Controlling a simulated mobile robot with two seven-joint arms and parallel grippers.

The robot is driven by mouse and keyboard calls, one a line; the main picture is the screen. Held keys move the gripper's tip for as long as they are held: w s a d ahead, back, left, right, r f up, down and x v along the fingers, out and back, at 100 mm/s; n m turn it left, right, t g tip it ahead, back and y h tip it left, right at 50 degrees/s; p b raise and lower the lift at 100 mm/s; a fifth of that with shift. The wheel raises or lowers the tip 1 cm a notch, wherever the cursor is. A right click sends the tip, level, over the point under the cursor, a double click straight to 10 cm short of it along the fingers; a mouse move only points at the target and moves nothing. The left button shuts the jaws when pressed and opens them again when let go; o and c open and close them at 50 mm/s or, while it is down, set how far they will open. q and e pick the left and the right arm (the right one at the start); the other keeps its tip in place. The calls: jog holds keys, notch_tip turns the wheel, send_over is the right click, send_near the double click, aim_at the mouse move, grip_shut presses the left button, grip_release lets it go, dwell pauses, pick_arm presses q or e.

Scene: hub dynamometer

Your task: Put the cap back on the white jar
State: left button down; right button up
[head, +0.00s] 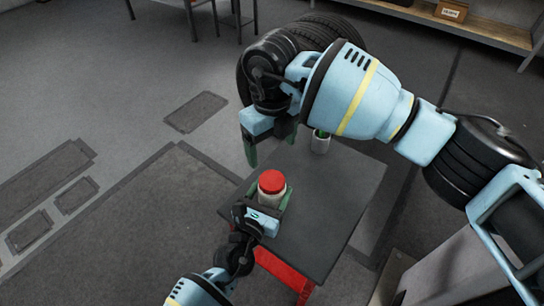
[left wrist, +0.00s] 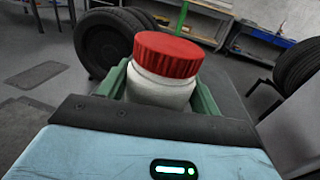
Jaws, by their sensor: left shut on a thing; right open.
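The white jar (head: 268,199) is upright over the dark table, with its red cap (head: 271,182) resting on its top. In the left wrist view the jar (left wrist: 160,92) and the ribbed cap (left wrist: 168,55) are close up; the cap looks level and covers the mouth. Whether it is screwed tight cannot be seen. My left gripper (head: 269,198) is shut on the jar, its green fingers on either side of the body. My right gripper (head: 269,146) is open and empty, above and behind the jar, apart from the cap; its arm hides part of it.
The small dark table (head: 335,205) has red legs (head: 285,268) and free room right of the jar. A grey-white cylinder with a green top (head: 320,143) stands at its far edge. Tyres (head: 325,30) stand behind. A shelf (head: 480,25) holds a cardboard box (head: 452,10).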

jog(key=shift+r, duration=0.55)
pick_arm(q)
jog(key=shift+c, duration=1.2)
grip_release()
jog(key=shift+p+v, duration=0.3)
jog(key=shift+v, duration=3.6)
pick_arm(e)
jog(key=shift+r, duration=0.4)
